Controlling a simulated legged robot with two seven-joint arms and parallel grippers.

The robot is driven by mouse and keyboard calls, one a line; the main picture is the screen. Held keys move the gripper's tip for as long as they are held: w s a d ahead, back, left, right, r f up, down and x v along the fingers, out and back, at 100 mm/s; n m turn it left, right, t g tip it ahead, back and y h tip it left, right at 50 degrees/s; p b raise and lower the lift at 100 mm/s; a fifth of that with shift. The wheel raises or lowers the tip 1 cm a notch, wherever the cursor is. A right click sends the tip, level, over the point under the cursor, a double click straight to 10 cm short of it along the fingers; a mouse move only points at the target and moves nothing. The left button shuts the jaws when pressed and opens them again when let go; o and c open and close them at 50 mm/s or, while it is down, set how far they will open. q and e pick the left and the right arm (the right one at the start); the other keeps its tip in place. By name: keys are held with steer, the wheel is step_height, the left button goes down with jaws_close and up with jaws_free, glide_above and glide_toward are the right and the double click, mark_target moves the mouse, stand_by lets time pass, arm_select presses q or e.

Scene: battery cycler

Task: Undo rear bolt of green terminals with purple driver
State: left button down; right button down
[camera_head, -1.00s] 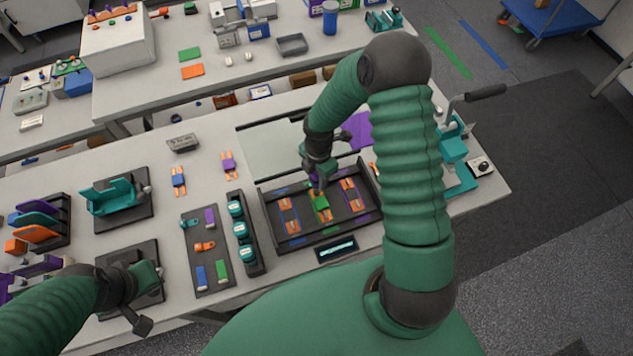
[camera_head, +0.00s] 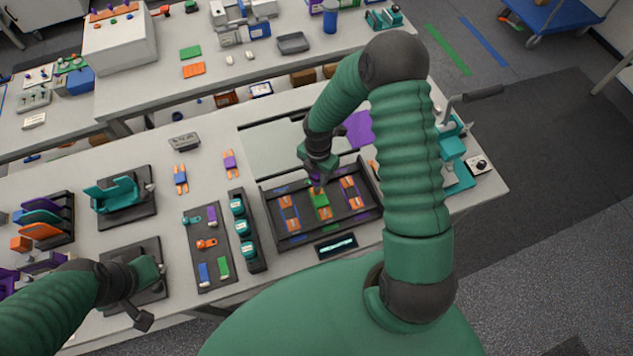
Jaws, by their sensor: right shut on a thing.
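A black tray (camera_head: 267,215) in the middle of the bench holds a green cell (camera_head: 321,201) with orange terminals at its front and rear ends. My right gripper (camera_head: 316,177) is over the cell's rear end, shut on the purple driver (camera_head: 316,178). Only a little of the driver shows below the gripper. Its tip and the rear bolt are too small to tell apart, so I cannot tell whether they touch. My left gripper (camera_head: 148,293) hangs at the lower left over a dark plate, away from the tray. Its jaw opening is unclear.
Orange-ended cells stand left and right of the green one in the tray. A rack of teal-topped pots (camera_head: 240,228) and a parts board (camera_head: 201,270) lie left of it. A teal lever press (camera_head: 455,150) stands at the bench's right end.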

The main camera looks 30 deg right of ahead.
steer(key=shift+n+p, duration=0.9)
steer(key=shift+n, duration=0.5)
steer(key=shift+n+p, duration=1.05)
steer(key=shift+n, duration=0.25)
steer(key=shift+w, duration=0.1)
steer(key=shift+n, duration=0.3)
